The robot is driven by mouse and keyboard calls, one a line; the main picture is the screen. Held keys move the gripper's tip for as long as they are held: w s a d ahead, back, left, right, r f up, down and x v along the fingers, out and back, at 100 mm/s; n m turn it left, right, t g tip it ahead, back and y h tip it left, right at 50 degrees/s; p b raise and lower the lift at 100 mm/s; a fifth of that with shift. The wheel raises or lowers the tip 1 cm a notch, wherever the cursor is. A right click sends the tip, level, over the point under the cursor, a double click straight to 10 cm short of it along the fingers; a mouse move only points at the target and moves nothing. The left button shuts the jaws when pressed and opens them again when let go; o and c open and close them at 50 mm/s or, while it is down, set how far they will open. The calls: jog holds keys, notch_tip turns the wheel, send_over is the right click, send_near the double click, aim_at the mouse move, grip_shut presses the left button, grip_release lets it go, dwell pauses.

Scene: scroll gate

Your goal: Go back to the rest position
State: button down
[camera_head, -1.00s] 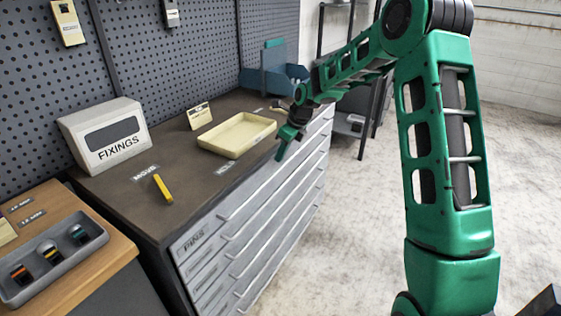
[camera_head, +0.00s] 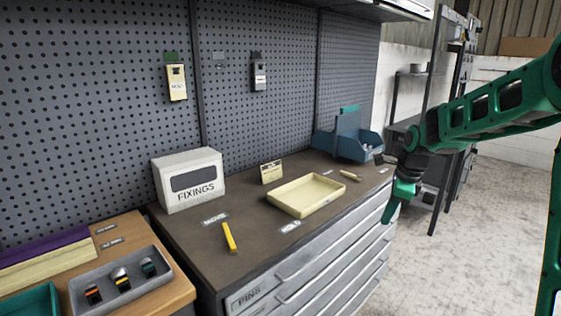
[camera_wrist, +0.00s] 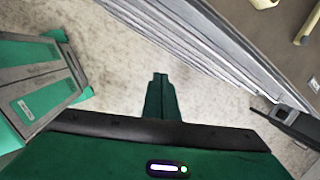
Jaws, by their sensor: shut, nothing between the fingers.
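My gripper (camera_head: 391,209) hangs at the right of the drawer cabinet in the head view, past its front edge, pointing down. It is shut and empty. In the wrist view its closed fingers (camera_wrist: 158,92) point at the bare floor. The cabinet's drawer fronts run diagonally across the top of the wrist view. My green arm comes in from the right of the head view.
On the cabinet top (camera_head: 262,250) are a cream tray (camera_head: 273,204), a yellow marker-like piece (camera_head: 229,237), a white FIXINGS box (camera_head: 188,206) and a blue bin (camera_head: 366,148). A grey tray (camera_head: 103,303) sits on the wooden bench. The floor at right is clear.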

jog(key=s+d+n+g, duration=0.1)
jog(key=s+n, duration=0.4)
jog(key=s, duration=0.8)
jog(key=s+d+n, duration=0.4)
jog(key=s+n, duration=0.2)
jog(key=s, duration=0.7)
jog(key=s+d+n+g+h, duration=0.1)
jog(key=s+n, duration=0.4)
jog(key=s, duration=0.9)
jog(key=shift+d+r+n+g, duration=0.3)
jog(key=shift+d+r, duration=0.15)
jog(key=shift+d, duration=0.45)
jog(key=shift+s, duration=0.1)
